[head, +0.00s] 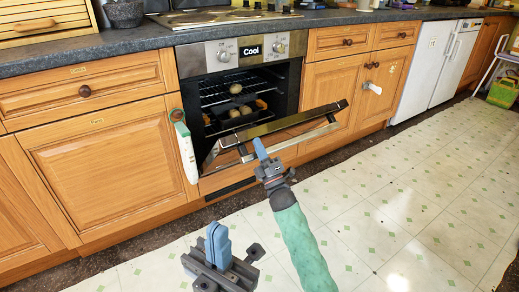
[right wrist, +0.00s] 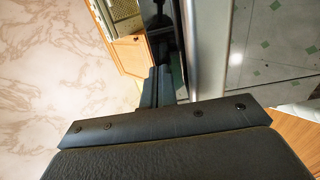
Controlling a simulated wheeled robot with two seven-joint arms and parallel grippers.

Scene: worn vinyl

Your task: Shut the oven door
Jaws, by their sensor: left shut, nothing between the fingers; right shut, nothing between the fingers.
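The oven (head: 240,50) is built into the wooden cabinets, and its dark inside with racks and several round items shows. Its door (head: 285,135) stands part open, tilted out toward me, with a silver handle bar (head: 290,142) along its outer face. My right gripper (head: 258,148) is shut and empty, its blue fingertips at the left part of the handle; I cannot tell whether they touch it. In the right wrist view the dark fingers (right wrist: 157,85) are close beside the door's silver edge (right wrist: 207,45). My left gripper (head: 218,243) is shut and empty, low in front, away from the door.
A dark countertop (head: 130,40) with a hob (head: 215,16) runs above the oven. White appliances (head: 437,60) stand further right. The tiled floor (head: 420,190) is clear.

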